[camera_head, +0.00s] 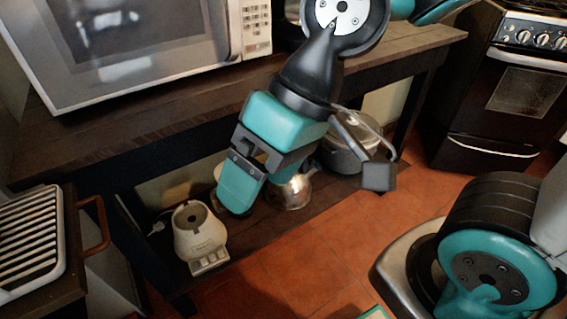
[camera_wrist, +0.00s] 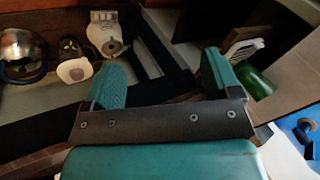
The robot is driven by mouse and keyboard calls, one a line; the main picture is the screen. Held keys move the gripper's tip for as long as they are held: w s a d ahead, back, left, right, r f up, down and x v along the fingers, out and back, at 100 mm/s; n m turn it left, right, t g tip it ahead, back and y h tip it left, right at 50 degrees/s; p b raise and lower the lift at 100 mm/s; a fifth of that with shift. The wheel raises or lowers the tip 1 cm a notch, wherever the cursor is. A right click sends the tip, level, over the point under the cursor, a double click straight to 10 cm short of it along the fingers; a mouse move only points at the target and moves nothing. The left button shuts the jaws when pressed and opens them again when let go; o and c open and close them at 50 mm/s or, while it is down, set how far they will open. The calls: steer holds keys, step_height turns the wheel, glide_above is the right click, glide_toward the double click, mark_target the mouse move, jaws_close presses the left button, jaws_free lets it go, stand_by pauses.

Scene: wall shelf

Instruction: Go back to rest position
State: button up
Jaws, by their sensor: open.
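My gripper (camera_head: 240,185) hangs in front of the dark wooden table, pointing down and left over the lower shelf. Its teal fingers are spread with nothing between them; the wrist view shows the open gap of my gripper (camera_wrist: 160,80) clearly. The arm is bent and reaches in from the top of the picture. No object is held.
A microwave (camera_head: 140,45) stands on the tabletop (camera_head: 110,125). The lower shelf holds a white appliance (camera_head: 200,238), a shiny kettle (camera_head: 291,190) and a pot (camera_head: 345,150). A rack (camera_head: 30,240) is at left, an oven (camera_head: 500,90) at right. Tiled floor (camera_head: 330,240) is open in front.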

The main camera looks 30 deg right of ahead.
steer(key=shift+n+h, duration=0.7)
steer(key=shift+h, duration=0.1)
steer(key=d, duration=0.2)
steer(key=s+d, duration=0.1)
steer(key=d, duration=0.1)
steer(key=shift+d, duration=0.1)
steer(key=shift+r, duration=0.15)
step_height(320, 180, up, 20)
steer(key=p, duration=2)
steer(key=shift+r, duration=0.15)
